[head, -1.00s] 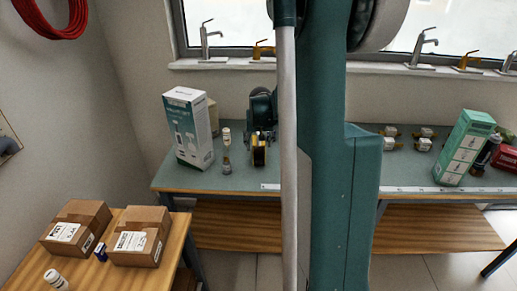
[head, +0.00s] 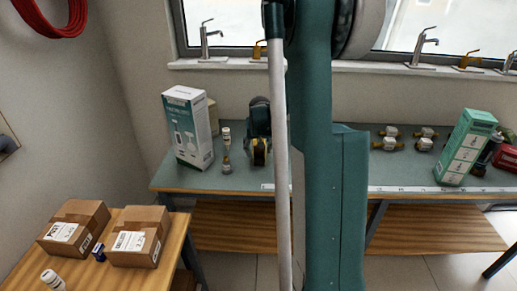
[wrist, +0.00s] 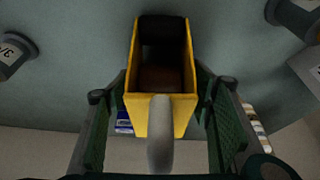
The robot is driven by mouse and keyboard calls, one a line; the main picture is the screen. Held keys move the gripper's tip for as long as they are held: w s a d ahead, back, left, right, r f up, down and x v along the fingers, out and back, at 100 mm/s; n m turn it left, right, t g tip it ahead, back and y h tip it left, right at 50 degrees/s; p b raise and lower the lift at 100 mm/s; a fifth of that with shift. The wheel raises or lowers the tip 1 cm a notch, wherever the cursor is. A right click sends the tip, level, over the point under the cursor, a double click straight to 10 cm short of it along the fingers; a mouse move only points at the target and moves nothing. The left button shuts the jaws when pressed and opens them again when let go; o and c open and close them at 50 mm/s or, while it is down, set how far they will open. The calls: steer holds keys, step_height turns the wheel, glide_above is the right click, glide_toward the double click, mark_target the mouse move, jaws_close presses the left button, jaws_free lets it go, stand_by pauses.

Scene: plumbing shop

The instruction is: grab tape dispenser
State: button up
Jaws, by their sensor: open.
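The tape dispenser, a yellow and black boxy thing with a grey rounded part, stands on the bench at the left of my arm in the head view (head: 259,153). In the wrist view the tape dispenser (wrist: 185,108) fills the middle, its dark hollow facing the camera. My gripper (wrist: 161,82) is open, with one green ridged finger on each side of the dispenser. A narrow gap seems to show at each side; contact is hard to tell. In the head view my gripper (head: 258,128) is right above the dispenser and partly covers it.
A white box (head: 188,130) and a small bottle (head: 226,148) stand left of the dispenser on the green bench (head: 330,185). Small valves (head: 390,138) and a green box (head: 466,147) are at the right. Cartons (head: 140,237) lie on the wooden table.

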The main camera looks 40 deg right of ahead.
stand_by(0.4)
steer(key=c, duration=1.2)
steer(key=shift+r, duration=0.1)
steer(key=shift+r+p, duration=1.05)
steer(key=shift+r, duration=3.9)
